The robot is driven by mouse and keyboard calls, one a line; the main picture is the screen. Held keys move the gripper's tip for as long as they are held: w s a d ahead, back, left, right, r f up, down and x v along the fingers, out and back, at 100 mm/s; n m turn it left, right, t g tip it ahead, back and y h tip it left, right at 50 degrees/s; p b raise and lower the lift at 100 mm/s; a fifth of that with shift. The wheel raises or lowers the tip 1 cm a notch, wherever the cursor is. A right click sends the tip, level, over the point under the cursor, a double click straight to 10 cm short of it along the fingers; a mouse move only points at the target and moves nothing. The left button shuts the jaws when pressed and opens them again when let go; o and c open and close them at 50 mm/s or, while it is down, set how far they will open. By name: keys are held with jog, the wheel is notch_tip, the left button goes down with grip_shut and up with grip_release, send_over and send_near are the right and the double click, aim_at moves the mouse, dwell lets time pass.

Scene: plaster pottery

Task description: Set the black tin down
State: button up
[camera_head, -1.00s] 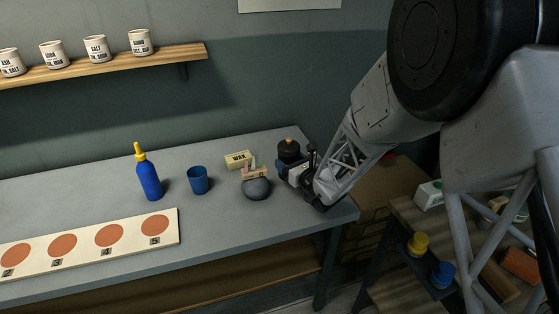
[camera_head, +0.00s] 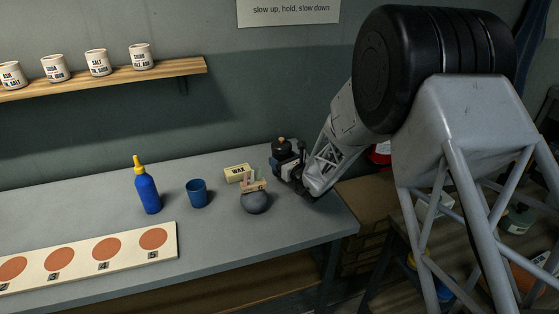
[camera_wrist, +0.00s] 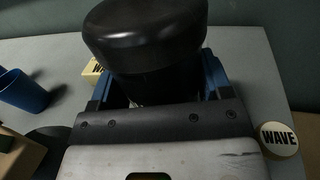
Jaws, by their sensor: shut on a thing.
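The black tin (camera_head: 282,147) is a dark, rounded-top vessel with a small brown spot on top, at the back right of the grey bench. My gripper (camera_head: 284,160) is shut on it, with blue fingers on either side. In the wrist view the tin (camera_wrist: 145,35) stands upright between the blue fingers, its lower part hidden by the gripper. I cannot tell whether its base touches the bench.
A yellow WAX box (camera_head: 237,173) and a dark round pot (camera_head: 256,203) with small blocks stand just left. A blue cup (camera_head: 197,193) and blue bottle (camera_head: 147,190) are farther left. A round WAVE-labelled thing (camera_wrist: 279,139) is beside my gripper.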

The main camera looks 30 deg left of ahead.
jog(key=shift+w+a+f, duration=0.1)
jog(key=shift+w+a, duration=0.75)
jog(key=shift+w, duration=0.3)
jog(key=shift+w+a+f, duration=0.1)
jog(key=shift+w+a, duration=0.75)
jog(key=shift+w, duration=0.25)
jog(key=shift+f, duration=0.1)
jog(key=shift+f, duration=1.65)
jog(key=shift+f, duration=0.15)
jog(key=o, duration=1.8)
